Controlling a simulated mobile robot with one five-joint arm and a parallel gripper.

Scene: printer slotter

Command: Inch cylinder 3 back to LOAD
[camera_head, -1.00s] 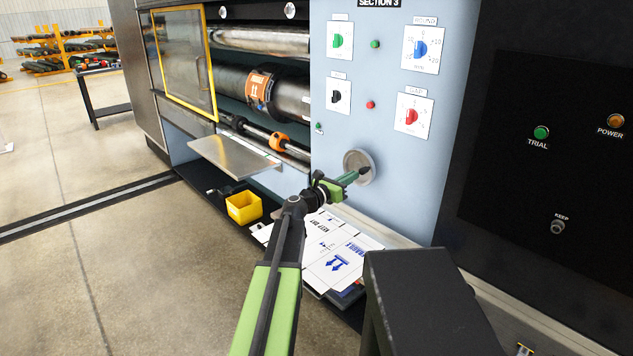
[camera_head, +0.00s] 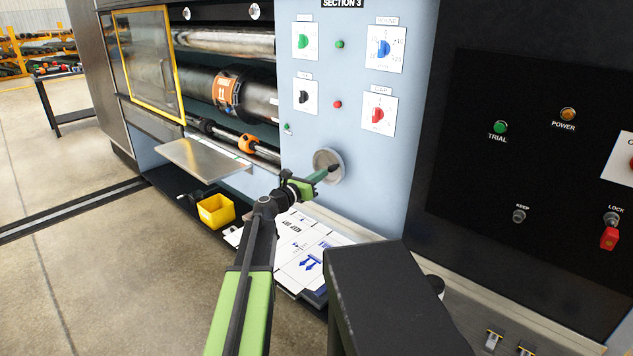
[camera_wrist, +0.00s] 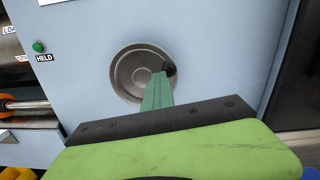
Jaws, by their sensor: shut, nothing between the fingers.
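A printing cylinder (camera_head: 200,92) with an orange arrow-marked band (camera_head: 228,92) shows in the open bay left of the SECTION 3 panel (camera_head: 350,140). A round metal handwheel (camera_head: 320,158) with a small dark knob is low on that panel. My gripper (camera_head: 327,171) is shut and empty, its tip in front of the wheel. In the wrist view the closed green fingers (camera_wrist: 160,88) overlap the wheel (camera_wrist: 130,75), their tip beside the dark knob (camera_wrist: 170,69). I cannot tell whether they touch. A green HELD lamp (camera_wrist: 39,46) is left of the wheel.
The panel carries dials, a green button (camera_head: 339,44) and a red button (camera_head: 337,104). A metal shelf (camera_head: 203,159), a yellow bin (camera_head: 216,210) and white cartons (camera_head: 305,245) are below. A dark control panel (camera_head: 545,150) with TRIAL, POWER, KEEP and LOCK is at right.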

